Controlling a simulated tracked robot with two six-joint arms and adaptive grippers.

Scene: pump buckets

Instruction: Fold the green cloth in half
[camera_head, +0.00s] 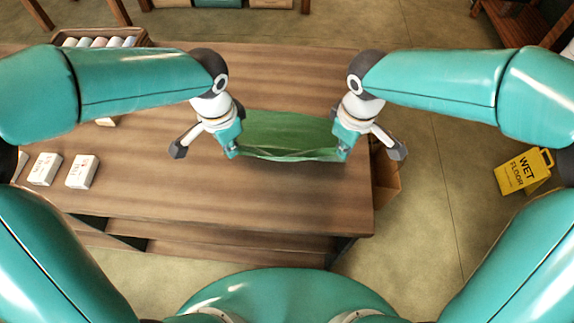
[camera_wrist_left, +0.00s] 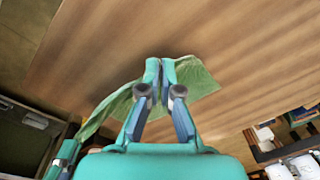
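The green cloth (camera_head: 288,132) hangs stretched between my two grippers above the right part of the wooden table (camera_head: 290,195). Its lower edge sags slightly and shows folds. My left gripper (camera_head: 233,152) is at the cloth's left end. In the left wrist view, this gripper's fingers (camera_wrist_left: 161,64) are closed together with the green cloth (camera_wrist_left: 200,78) between and behind them. My right gripper (camera_head: 342,152) is at the cloth's right end, with its fingertips against the cloth's corner, and looks closed on it. The cloth's far part is partly hidden by the grippers.
Two small white boxes (camera_head: 81,172) (camera_head: 45,168) lie at the table's left. A crate of rolled items (camera_head: 100,38) stands at the back left. A yellow wet floor sign (camera_head: 524,171) stands on the floor at right. The table's front middle is clear.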

